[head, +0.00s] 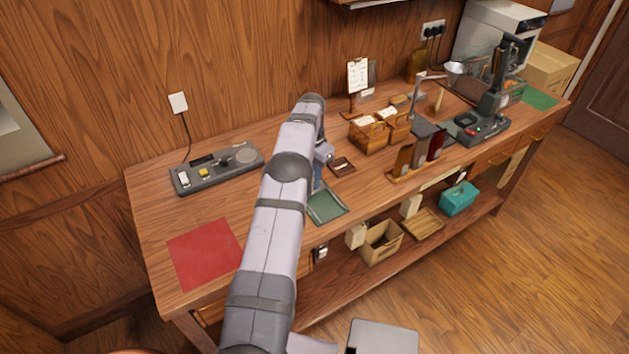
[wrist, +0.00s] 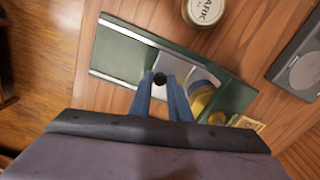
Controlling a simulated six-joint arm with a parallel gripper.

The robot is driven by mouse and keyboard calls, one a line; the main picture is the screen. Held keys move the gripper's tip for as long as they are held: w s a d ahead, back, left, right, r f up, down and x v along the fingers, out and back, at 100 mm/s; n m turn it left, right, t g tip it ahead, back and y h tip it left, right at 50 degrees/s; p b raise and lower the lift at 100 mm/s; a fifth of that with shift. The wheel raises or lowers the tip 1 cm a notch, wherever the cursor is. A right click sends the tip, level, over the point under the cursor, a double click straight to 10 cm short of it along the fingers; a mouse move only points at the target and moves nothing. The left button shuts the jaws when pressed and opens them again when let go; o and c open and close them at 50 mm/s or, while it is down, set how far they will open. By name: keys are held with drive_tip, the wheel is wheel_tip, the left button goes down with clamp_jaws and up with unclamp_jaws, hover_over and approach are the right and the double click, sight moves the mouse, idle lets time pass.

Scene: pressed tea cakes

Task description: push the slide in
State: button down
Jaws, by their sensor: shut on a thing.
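A green base with pale metal rails (wrist: 118,70) lies on the bench in the wrist view. Its near end shows beside my arm in the head view (head: 330,208). A grey metal slide (wrist: 171,66) sits between the rails, with a small black knob (wrist: 159,79) on it. My gripper (wrist: 160,84) has its blue fingers on either side of the knob and is shut on it. Right of the slide are a blue-grey round rim (wrist: 203,80) and a brass-yellow round part (wrist: 201,102), partly hidden by a finger. In the head view my arm covers most of the base.
A round labelled tin (wrist: 205,10) stands close beyond the base. A grey device with a round plate (head: 219,170) lies at the left back, and a red mat (head: 205,252) at the left front. Wooden boxes (head: 370,132) stand to the right. Bench between mat and device is clear.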

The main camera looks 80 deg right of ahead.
drive_tip(key=shift+w+d+r, duration=0.1)
drive_tip(key=shift+d+r, duration=0.05)
drive_tip(key=shift+d, duration=0.1)
drive_tip(key=c, duration=1.6)
unclamp_jaws()
drive_tip(key=shift+c, duration=0.2)
drive_tip(key=shift+r+b, duration=0.65)
drive_tip(key=shift+r, duration=2.95)
drive_tip(key=shift+w, duration=0.1)
